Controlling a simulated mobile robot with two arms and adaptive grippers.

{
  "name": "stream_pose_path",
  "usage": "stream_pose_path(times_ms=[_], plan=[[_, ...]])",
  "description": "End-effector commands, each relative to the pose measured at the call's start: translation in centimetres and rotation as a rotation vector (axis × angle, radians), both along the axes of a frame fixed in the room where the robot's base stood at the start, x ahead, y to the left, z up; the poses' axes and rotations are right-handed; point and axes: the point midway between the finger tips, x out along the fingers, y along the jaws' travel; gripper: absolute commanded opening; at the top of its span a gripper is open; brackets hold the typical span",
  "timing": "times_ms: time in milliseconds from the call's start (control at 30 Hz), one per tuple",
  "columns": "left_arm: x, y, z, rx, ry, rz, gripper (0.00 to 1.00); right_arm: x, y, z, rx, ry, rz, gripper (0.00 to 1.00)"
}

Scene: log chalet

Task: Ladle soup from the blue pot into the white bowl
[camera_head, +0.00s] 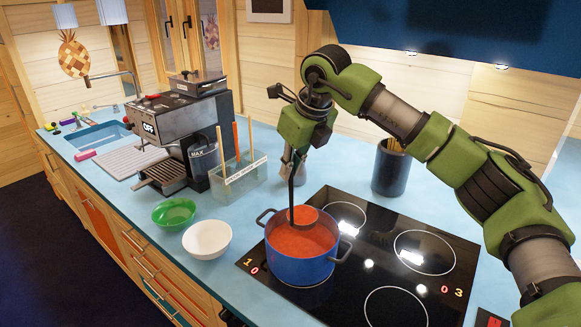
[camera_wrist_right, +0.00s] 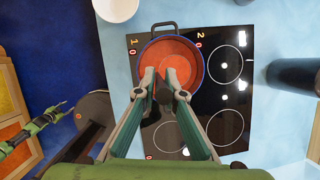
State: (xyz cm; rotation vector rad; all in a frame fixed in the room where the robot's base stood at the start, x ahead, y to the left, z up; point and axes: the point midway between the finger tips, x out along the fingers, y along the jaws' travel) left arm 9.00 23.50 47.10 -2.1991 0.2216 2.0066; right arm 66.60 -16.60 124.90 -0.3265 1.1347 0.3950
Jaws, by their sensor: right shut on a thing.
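The blue pot (camera_head: 300,268) stands on the black cooktop and holds orange-red soup (camera_head: 305,242). It also shows in the wrist view (camera_wrist_right: 201,80). My right gripper (camera_head: 293,168) is above the pot, shut on the black handle of the ladle (camera_head: 291,200). The handle stands nearly upright, and the round ladle head is in the pot at the soup surface; how full it is I cannot tell. The white bowl (camera_head: 207,240) sits on the blue counter, left of the pot and apart from it. My left gripper (camera_wrist_right: 60,108) shows small at the left of the wrist view; its jaws are unclear.
A green bowl (camera_head: 173,214) stands beside the white bowl. Behind them are a clear bin (camera_head: 240,184) with sticks and a coffee machine (camera_head: 180,130). A dark utensil holder (camera_head: 391,172) stands behind the cooktop (camera_head: 420,285). The counter between bowl and pot is free.

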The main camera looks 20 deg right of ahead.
Motion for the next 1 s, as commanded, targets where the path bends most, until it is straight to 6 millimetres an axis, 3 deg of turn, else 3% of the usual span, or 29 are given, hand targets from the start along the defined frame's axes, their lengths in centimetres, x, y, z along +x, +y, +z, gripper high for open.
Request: stream_pose_path(times_ms=[667,1000], plan=[[0.0,0.0,2.6,0.0,0.0,0.0,0.4,0.0,0.0,4.1,0.001,-0.003,0.001,0.0],[0.0,0.0,2.6,0.0,0.0,0.0,0.4,0.0,0.0,4.1,0.001,-0.002,0.001,0.0]])
